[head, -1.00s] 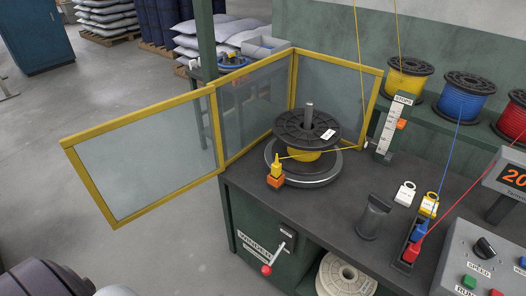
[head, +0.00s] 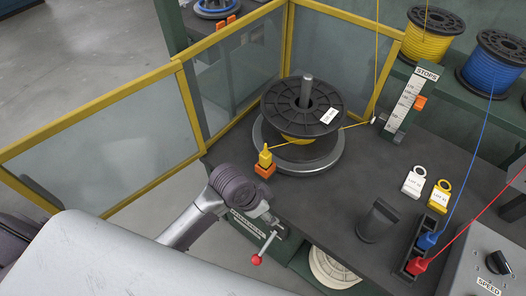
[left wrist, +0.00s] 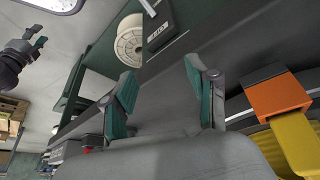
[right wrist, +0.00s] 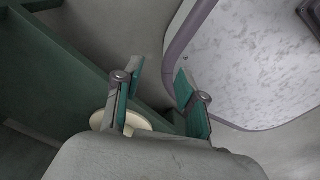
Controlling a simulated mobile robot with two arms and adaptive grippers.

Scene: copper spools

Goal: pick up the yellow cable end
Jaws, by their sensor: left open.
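The yellow cable end (head: 265,156) stands upright in an orange holder (head: 264,170) at the near left edge of the bench. Its yellow cable runs right from beside the spool. My left gripper (left wrist: 160,75) is open and empty; in the head view its arm reaches in below the holder, with the fingers hard to make out. In the left wrist view the orange holder (left wrist: 280,95) and a yellow part (left wrist: 297,142) lie to the right of the fingers, not between them. My right gripper (right wrist: 159,70) is open and empty, outside the head view.
A black spool (head: 300,105) sits on a round turntable behind the cable end. Yellow-framed guard panels (head: 135,125) stand left and behind. A red-knobbed crank (head: 257,260) is close to my left arm. Blue (head: 428,240) and red (head: 416,265) ends stand at right.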

